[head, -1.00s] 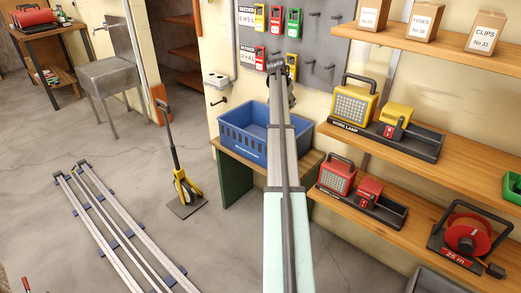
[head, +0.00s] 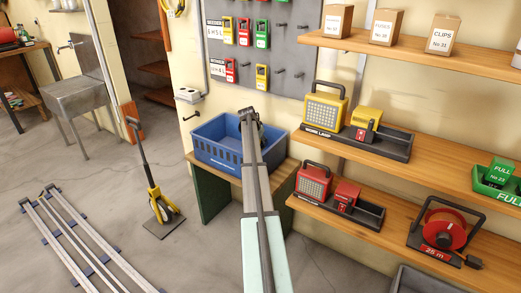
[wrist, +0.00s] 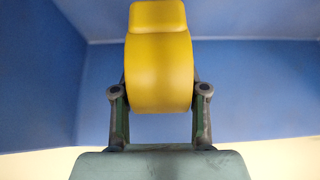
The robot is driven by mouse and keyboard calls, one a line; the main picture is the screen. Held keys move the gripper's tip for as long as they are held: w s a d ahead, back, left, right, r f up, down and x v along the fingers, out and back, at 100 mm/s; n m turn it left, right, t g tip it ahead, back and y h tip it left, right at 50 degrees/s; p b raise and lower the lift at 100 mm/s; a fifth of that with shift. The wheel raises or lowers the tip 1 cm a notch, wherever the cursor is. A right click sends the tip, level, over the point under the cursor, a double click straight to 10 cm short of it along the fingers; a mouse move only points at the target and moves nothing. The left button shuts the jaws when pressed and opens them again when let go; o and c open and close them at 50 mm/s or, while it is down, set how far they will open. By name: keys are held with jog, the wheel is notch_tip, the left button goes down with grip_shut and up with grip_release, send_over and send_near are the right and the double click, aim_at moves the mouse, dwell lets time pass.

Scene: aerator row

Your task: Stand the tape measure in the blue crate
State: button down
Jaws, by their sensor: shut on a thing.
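The tape measure (wrist: 160,65), yellow with a rounded body, sits between the two fingers of my gripper (wrist: 160,92) in the wrist view. The fingers are shut on its two sides. The blue crate (head: 215,145) stands on a wooden-topped bench below the pegboard in the head view. My arm reaches to the crate, and its end is at the crate's right part, mostly hiding the gripper and tape measure there. Blue crate walls (wrist: 40,70) fill most of the wrist view behind the tape measure. Whether the tape measure touches the crate floor cannot be told.
The bench (head: 217,190) has a green side panel. Wooden shelves (head: 400,75) with work lamps, boxes and a cable reel (head: 443,232) stand close on the right. A pegboard (head: 290,40) with coloured tags hangs behind the crate. A yellow-based floor tool (head: 160,205) stands left.

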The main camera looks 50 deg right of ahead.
jog(key=shift+f, duration=2.1)
jog(key=shift+f, duration=0.1)
jog(key=c, duration=0.6)
grip_release()
jog(key=v, duration=1.2)
